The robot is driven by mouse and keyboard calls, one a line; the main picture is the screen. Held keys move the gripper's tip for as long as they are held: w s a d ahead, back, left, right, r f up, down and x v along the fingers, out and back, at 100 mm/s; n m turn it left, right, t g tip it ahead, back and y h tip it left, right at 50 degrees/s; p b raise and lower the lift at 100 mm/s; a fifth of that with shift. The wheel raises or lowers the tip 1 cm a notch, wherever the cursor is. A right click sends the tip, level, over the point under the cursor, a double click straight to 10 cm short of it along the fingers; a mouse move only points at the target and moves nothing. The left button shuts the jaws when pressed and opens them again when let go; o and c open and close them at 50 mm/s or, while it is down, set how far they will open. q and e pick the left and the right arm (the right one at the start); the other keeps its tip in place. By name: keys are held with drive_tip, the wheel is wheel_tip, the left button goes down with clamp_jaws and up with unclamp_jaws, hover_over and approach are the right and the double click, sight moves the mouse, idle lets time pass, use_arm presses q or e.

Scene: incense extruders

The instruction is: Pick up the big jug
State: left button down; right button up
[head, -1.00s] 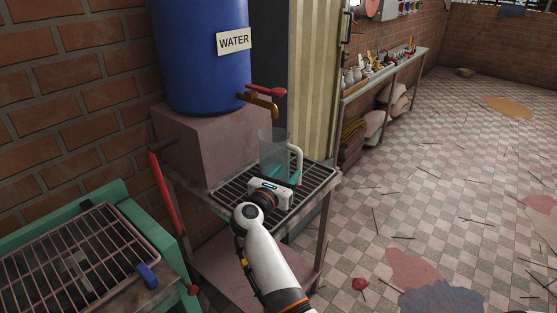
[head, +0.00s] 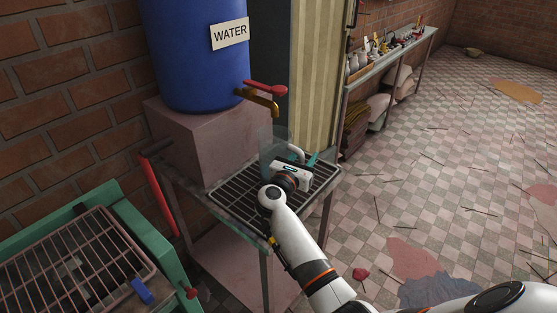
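The big jug (head: 274,143) is a clear, see-through vessel with a white handle (head: 296,151). It stands upright on the metal grate under the tap, at the middle of the head view. My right gripper (head: 294,160) is at the jug's near right side, by the handle. One teal finger shows to the right of the handle, apart from it, so the gripper looks open. The other finger is mostly hidden by the gripper body and jug. The jug's lower part is also hidden behind my gripper. My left gripper is not in view.
A blue water barrel (head: 195,65) stands on a block (head: 195,145), its brass tap (head: 259,100) with a red handle just above the jug. A green-framed grill (head: 125,220) is at left. A shelf (head: 395,60) with small items lies behind. The tiled floor at right is open.

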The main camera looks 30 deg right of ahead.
drive_tip(key=shift+c, duration=1.4)
drive_tip(key=shift+f, duration=0.1)
clamp_jaws()
